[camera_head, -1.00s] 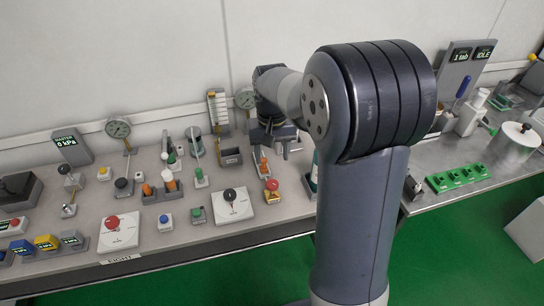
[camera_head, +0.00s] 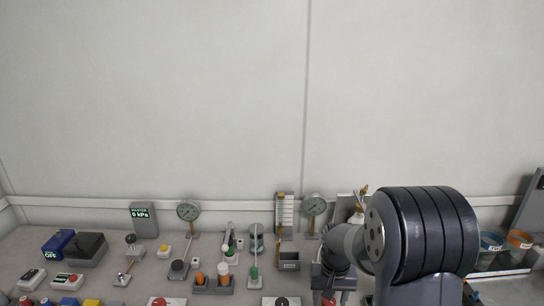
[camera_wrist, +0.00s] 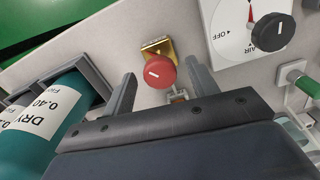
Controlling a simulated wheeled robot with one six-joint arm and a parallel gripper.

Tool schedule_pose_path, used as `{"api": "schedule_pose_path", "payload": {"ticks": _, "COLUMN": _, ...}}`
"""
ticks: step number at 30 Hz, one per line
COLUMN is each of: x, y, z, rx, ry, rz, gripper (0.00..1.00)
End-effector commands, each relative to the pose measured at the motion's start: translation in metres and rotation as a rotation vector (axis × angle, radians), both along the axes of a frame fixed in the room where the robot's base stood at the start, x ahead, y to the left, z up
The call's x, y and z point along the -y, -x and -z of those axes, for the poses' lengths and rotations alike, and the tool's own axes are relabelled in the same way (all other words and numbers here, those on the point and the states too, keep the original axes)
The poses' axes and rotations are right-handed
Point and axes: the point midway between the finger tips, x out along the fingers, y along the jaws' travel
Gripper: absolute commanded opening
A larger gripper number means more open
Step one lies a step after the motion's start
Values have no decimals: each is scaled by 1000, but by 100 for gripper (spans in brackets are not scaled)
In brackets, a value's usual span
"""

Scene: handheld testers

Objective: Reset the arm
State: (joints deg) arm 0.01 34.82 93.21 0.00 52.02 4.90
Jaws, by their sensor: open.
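My arm stands at the right of the head view, with its big dark ringed joint (camera_head: 430,235) in front of the bench. My gripper (camera_wrist: 160,69) is open in the wrist view, its two grey fingers apart. A red round knob (camera_wrist: 160,72) on a brass-coloured base shows between and beyond the fingertips. I cannot tell whether the fingers touch it. In the head view the wrist end hangs low over the bench, and its fingertips are not clear.
A teal cylinder labelled DRY (camera_wrist: 62,107) lies in a grey holder left of the fingers. A white dial plate with a black AIR knob (camera_wrist: 271,31) is at upper right. Gauges (camera_head: 188,211) and a bench of switches stretch left. The wall above is bare.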

Motion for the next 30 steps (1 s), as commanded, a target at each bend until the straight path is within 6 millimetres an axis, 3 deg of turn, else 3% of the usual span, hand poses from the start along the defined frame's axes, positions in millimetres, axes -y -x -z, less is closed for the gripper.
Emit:
{"api": "schedule_pose_path", "payload": {"ticks": 18, "x": 0, "y": -1, "z": -3, "rx": 2, "ry": 0, "rz": 2, "gripper": 56}}
{"api": "schedule_pose_path", "payload": {"ticks": 30, "x": 0, "y": -1, "z": -79, "rx": 7, "ry": 0, "rz": 2, "gripper": 56}}
